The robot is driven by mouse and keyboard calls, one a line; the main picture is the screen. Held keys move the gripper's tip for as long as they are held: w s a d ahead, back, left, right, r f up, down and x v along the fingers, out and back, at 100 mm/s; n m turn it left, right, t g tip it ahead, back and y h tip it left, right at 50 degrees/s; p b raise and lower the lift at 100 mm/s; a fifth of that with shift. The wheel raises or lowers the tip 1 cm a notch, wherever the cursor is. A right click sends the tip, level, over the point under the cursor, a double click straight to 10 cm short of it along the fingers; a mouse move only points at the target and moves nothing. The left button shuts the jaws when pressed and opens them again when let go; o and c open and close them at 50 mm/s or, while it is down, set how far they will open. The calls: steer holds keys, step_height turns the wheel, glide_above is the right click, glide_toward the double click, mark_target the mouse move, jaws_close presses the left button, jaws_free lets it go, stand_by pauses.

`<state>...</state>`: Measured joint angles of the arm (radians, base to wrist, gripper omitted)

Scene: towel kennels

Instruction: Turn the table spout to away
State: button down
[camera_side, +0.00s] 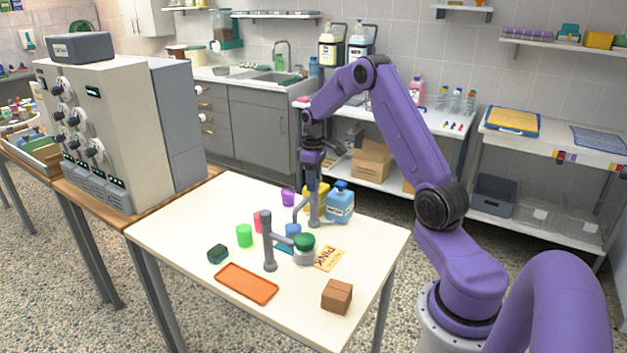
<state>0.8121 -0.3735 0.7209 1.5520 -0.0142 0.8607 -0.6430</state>
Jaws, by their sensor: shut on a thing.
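The table spout (315,210) is a grey upright pipe near the back right of the white table (175,230), with a bent arm reaching to the left and down. A blue cup (293,230) stands close to the spout's lower end. My gripper (312,180) points straight down at the top of the spout and is shut on it. The fingertips are small here and blend with the pipe, so the exact grip is hard to see.
Close by are a yellow container (322,190), a blue jug (341,203) and a grey post (268,242) with a side arm near a green-topped grey pot (304,245). An orange tray (246,283) and brown box (337,296) lie in front. The table's left is clear.

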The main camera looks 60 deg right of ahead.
steer(key=n, duration=0.4)
steer(key=shift+n, duration=0.4)
steer(key=n, duration=0.9)
steer(key=shift+n, duration=1.7)
steer(key=c, duration=0.8)
jaws_free()
steer(key=shift+r, duration=0.15)
steer(key=r, duration=1.7)
steer(key=shift+s+r, duration=0.1)
steer(key=shift+s, duration=0.1)
